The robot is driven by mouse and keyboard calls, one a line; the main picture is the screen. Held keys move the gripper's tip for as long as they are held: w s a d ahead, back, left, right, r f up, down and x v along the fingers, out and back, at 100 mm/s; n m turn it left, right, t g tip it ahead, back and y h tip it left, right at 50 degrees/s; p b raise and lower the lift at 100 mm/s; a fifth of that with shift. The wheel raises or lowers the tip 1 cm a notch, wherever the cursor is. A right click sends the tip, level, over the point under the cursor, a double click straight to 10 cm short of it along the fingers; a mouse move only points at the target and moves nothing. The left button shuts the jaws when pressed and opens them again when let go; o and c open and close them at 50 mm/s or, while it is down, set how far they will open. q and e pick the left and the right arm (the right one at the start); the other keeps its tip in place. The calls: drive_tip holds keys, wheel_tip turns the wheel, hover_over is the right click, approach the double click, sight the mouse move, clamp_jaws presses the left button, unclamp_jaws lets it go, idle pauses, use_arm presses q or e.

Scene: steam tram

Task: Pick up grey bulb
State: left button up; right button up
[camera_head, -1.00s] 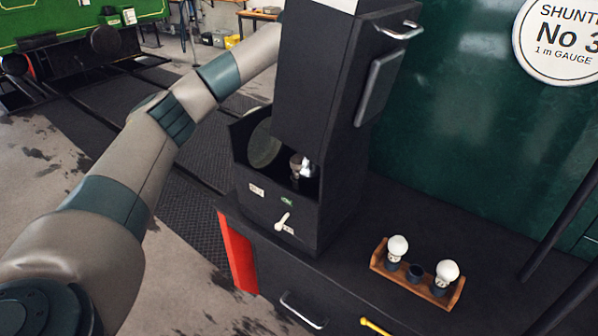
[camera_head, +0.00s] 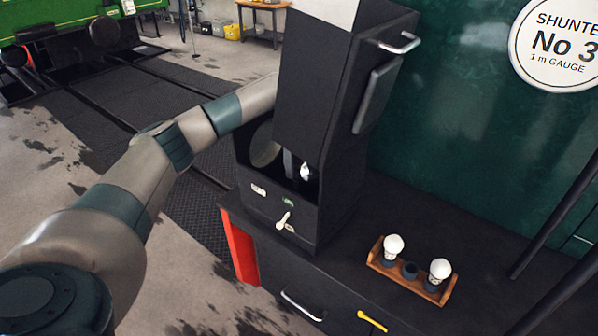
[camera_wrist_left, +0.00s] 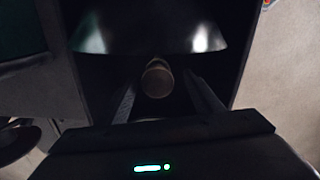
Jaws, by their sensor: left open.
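The open black lamp housing (camera_head: 318,95) stands on the dark ledge. A small shiny, pale grey bulb (camera_head: 306,172) shows partly inside its lower opening. In the left wrist view a round, dull grey-brown end (camera_wrist_left: 157,78), likely this bulb, lies between my fingers below a shiny reflector (camera_wrist_left: 150,30). My left gripper (camera_wrist_left: 160,84) is open, with one finger on each side of that end; contact cannot be seen. In the head view my left arm passes behind the housing, which hides most of the gripper. My right gripper is not in view.
A wooden rack (camera_head: 379,266) to the right holds two white bulbs (camera_head: 393,246) (camera_head: 440,269) with an empty dark cup (camera_head: 409,270) between them. A pale lever (camera_head: 284,221) is on the housing's front. A yellow handle (camera_head: 372,321) lies near the ledge's front edge.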

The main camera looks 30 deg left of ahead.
sight(299, 174)
use_arm(q)
drive_tip(key=shift+w+d+f+p, duration=0.1)
drive_tip(key=shift+f+p, duration=0.55)
drive_tip(key=shift+p, duration=0.35)
wheel_tip(299, 174, down, 3)
drive_tip(key=shift+r+p, duration=0.15)
drive_tip(key=shift+p, duration=0.85)
drive_tip(key=shift+w+f, duration=0.1)
drive_tip(key=shift+f, duration=0.5)
drive_tip(key=c, duration=1.1)
